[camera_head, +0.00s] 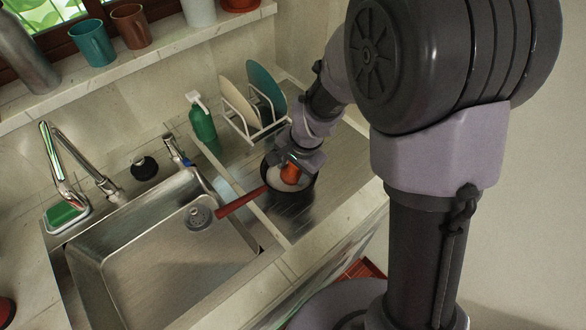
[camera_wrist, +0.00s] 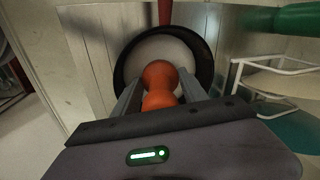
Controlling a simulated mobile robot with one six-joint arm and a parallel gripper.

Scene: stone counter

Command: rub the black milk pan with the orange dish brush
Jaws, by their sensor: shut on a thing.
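The black milk pan (camera_head: 301,201) stands on the metal drainboard right of the sink, its reddish handle (camera_head: 240,203) pointing left over the sink edge. In the wrist view the pan (camera_wrist: 208,62) shows its dark rim and pale inside, with the handle (camera_wrist: 166,10) at the top. My gripper (camera_head: 292,166) is over the pan. It is shut on the orange dish brush (camera_head: 290,174), whose orange knob shows between the fingers in the wrist view (camera_wrist: 160,76). The brush is in or just over the pan; its bristles are hidden, so contact is unclear.
A dish rack (camera_head: 240,118) with plates and a green soap bottle (camera_head: 202,122) stand behind the pan. The sink basin (camera_head: 165,255) and chrome tap (camera_head: 85,160) lie left. A windowsill (camera_head: 130,55) with mugs runs along the back. The drainboard front is clear.

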